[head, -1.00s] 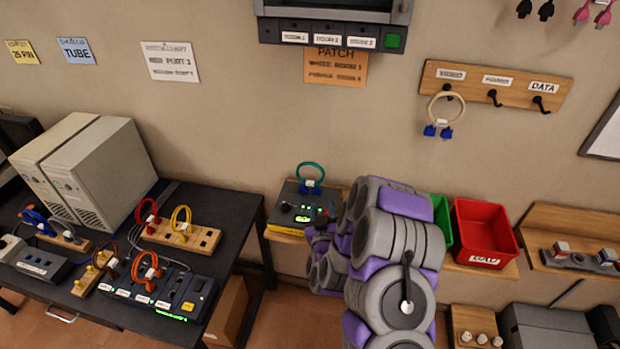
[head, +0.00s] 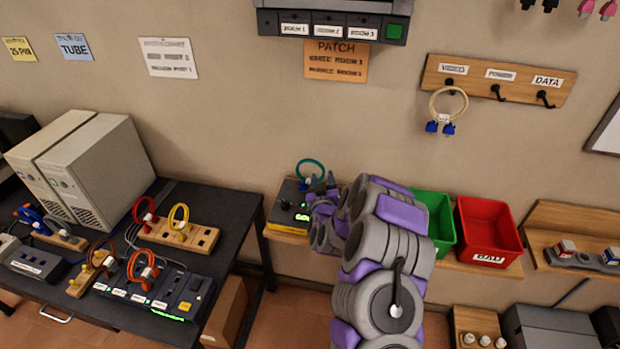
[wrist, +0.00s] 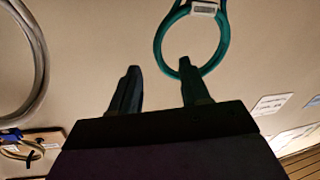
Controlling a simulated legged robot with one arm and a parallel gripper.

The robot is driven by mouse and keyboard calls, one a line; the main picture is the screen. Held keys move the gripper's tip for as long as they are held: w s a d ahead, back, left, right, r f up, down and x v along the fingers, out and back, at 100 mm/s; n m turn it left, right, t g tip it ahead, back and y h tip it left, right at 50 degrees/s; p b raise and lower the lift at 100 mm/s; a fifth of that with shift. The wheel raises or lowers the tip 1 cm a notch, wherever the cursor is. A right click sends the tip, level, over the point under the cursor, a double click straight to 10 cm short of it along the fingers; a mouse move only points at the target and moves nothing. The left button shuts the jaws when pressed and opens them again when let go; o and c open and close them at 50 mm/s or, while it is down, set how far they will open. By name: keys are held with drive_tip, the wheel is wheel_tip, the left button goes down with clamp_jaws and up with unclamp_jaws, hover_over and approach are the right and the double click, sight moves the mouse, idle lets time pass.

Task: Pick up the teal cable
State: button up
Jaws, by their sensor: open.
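The teal cable (head: 310,160) stands as an upright loop on the dark device (head: 290,208) on the wall shelf in the head view. Its connector end is partly hidden behind my gripper (head: 322,184), which is beside the loop's lower right. In the wrist view the teal cable (wrist: 222,42) shows as a ring at the top, with a white label on it. My gripper (wrist: 156,66) is open there. Its right fingertip overlaps the ring's lower edge in the picture; I cannot tell if they touch. The left finger is outside the ring. Nothing is held.
Green (head: 434,222) and red (head: 487,228) bins stand on the shelf right of my arm. A black table (head: 225,215) at left holds computer towers and several other cables. A cream cable (head: 433,103) hangs from a hook. A grey loop (wrist: 38,65) shows at the wrist view's left.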

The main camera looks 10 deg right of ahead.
sight(322, 172)
drive_tip(key=shift+f+b+x, duration=0.15)
drive_tip(key=shift+b+x, duration=0.05)
drive_tip(key=shift+x, duration=0.75)
drive_tip(key=shift+f+b+x, duration=0.15)
drive_tip(key=shift+b+x, duration=0.05)
drive_tip(key=shift+x, duration=1.6)
drive_tip(key=shift+a, duration=0.1)
clamp_jaws()
